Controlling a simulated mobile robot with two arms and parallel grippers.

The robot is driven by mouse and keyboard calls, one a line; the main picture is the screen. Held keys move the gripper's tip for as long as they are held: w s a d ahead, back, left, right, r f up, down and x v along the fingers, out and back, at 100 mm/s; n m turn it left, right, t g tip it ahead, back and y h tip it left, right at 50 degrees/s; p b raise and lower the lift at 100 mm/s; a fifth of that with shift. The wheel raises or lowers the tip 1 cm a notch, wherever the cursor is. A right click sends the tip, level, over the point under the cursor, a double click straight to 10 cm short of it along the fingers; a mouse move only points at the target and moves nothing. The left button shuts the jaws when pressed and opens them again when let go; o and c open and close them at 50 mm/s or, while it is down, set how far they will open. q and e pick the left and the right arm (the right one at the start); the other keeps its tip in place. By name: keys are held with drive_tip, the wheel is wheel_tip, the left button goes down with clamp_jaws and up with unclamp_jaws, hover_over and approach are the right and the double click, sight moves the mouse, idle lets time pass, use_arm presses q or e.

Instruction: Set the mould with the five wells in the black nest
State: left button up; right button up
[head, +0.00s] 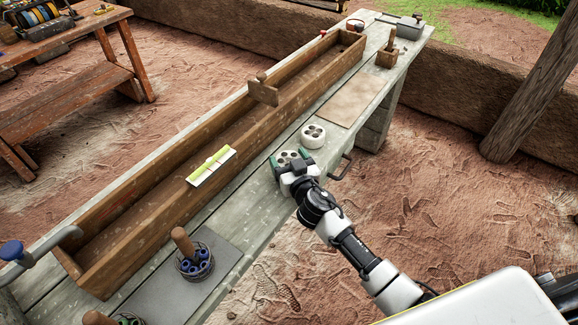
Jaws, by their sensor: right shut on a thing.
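My right gripper (291,163) is shut on a pale round mould (288,156) with several dark wells, low over the near edge of the long bench. Its green-edged fingers are on either side of the mould, and the gripper hides part of it. A second white round mould (313,136) with several dark wells stands on the bench just beyond, to the right. The wells are too small to count surely. A black bracket-like piece (341,167) is at the bench edge right of my gripper; I cannot tell whether it belongs to the black nest. My left gripper is not in view.
A long wooden trough (150,225) fills the bench's far side, with a yellow-green and white piece (211,166) on its rim. A dark holder with blue parts (195,263) stands on a grey mat (205,290). A bare brown board (347,98) lies beyond the moulds.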

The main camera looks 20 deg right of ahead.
drive_tip(key=shift+f, duration=0.85)
drive_tip(key=shift+f+b, duration=0.2)
drive_tip(key=shift+b, duration=0.2)
drive_tip(key=o, duration=1.1)
drive_tip(key=shift+c, duration=0.2)
